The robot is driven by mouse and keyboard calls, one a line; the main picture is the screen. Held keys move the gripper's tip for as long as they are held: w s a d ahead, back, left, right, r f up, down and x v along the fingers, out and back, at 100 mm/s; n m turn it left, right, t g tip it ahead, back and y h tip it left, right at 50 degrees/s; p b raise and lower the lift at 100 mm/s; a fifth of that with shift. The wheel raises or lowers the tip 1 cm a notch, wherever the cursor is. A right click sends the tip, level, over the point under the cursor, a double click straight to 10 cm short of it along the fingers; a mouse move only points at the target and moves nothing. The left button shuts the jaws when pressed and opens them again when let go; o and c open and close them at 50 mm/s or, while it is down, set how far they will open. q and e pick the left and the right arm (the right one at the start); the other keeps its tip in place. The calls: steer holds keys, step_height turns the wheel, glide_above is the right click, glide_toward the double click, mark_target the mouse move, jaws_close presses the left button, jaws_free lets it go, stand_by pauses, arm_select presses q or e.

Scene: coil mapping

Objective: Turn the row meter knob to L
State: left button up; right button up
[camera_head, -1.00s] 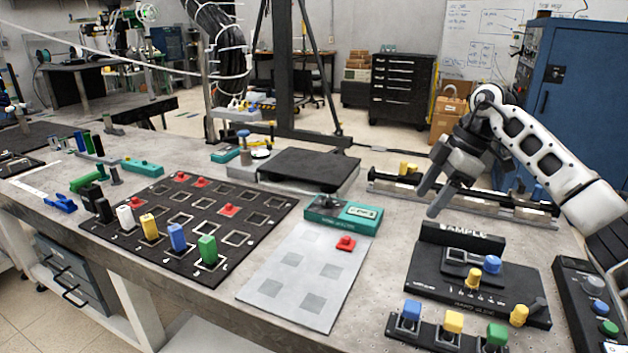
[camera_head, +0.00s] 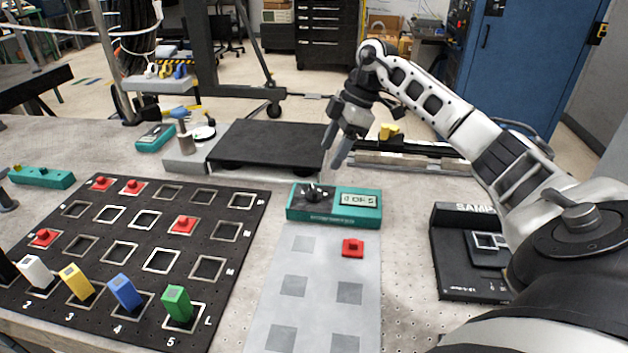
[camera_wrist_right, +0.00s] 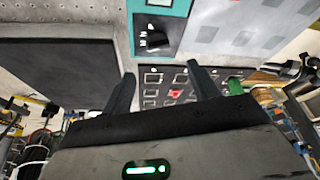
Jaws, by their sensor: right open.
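The row meter (camera_head: 355,215) is a teal box with a small display and a black knob (camera_head: 315,194) on its left part. It stands at the far end of the grey sheet. The display text is too small to read surely. My right gripper (camera_head: 333,147) is open and empty, above and behind the meter in the head view, apart from it. In the right wrist view, the meter (camera_wrist_right: 181,7) and its knob (camera_wrist_right: 155,40) lie beyond the two spread fingers (camera_wrist_right: 163,82). The letter the knob points at cannot be told. My left gripper does not show.
A black board (camera_head: 225,278) with square frames, red pieces and coloured blocks lies left. A red piece (camera_head: 353,248) sits on the grey sheet (camera_head: 318,310). A black platform (camera_head: 265,146) stands behind. The sample fixture (camera_head: 455,250) is at right, partly behind my arm.

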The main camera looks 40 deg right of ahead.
mark_target(313, 188)
steer(key=x, duration=0.9)
steer(key=shift+w+a+f, duration=0.15)
steer(key=shift+w+f, duration=0.05)
steer(key=shift+f, duration=0.05)
steer(key=c, duration=1)
